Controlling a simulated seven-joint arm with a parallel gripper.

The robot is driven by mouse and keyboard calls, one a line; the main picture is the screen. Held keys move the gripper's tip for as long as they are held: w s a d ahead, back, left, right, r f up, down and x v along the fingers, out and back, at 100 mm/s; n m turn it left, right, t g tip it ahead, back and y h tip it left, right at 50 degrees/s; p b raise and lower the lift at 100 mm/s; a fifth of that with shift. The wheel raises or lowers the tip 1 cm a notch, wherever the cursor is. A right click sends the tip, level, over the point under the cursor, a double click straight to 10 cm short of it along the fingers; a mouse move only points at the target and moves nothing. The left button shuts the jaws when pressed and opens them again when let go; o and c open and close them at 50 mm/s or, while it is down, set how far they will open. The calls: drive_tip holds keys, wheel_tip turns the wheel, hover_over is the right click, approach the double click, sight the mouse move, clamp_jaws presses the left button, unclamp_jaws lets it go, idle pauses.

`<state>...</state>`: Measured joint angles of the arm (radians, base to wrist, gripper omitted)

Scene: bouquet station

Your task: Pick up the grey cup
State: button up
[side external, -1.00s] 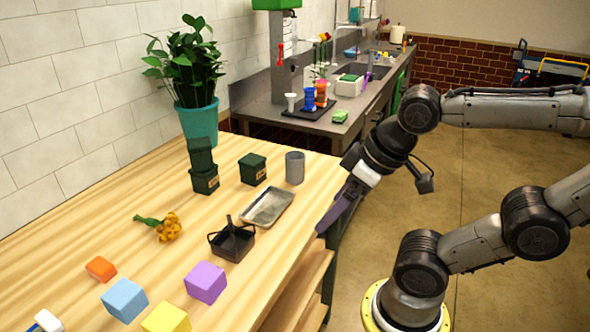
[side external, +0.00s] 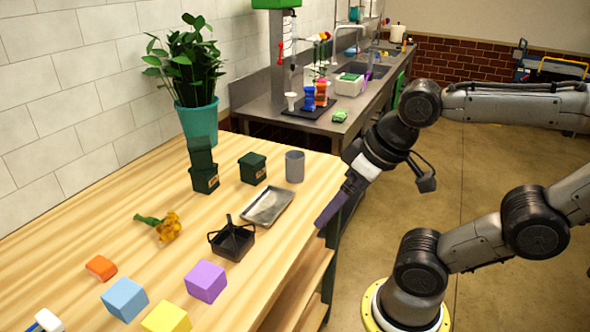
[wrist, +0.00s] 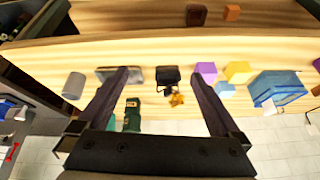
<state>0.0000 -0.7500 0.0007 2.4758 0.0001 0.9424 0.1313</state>
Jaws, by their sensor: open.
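The grey cup (side external: 295,167) stands upright near the far right edge of the wooden table, to the right of a dark green box. It also shows in the wrist view (wrist: 74,86), on the left, outside my left finger. My gripper (side external: 322,222) is at the table's right edge, nearer the camera than the cup and apart from it. In the wrist view my gripper (wrist: 160,80) has its two dark fingers wide apart, with nothing between the tips.
A metal tray (side external: 268,206) and a black basket (side external: 232,241) lie nearer than the cup. Dark green boxes (side external: 252,168) stand left of it. Flowers (side external: 168,228) and coloured blocks (side external: 206,281) are further left and nearer. A potted plant (side external: 197,120) stands at the back.

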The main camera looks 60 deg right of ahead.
drive_tip(key=w+d+r+m, duration=0.3)
drive_tip(key=w+r+m, duration=0.3)
drive_tip(key=w+r, duration=0.25)
drive_tip(key=m+g, duration=0.5)
drive_tip(key=m, duration=0.5)
hover_over(295, 169)
drive_tip(key=w+d, duration=0.2)
drive_tip(key=d, duration=0.1)
wheel_tip(295, 169, down, 12)
drive_tip(key=f, duration=1.3)
drive_tip(key=shift+s+a, duration=0.15)
drive_tip(key=shift+s, duration=0.2)
drive_tip(key=shift+r, duration=0.1)
drive_tip(key=c, duration=1.3)
drive_tip(key=shift+c, duration=0.5)
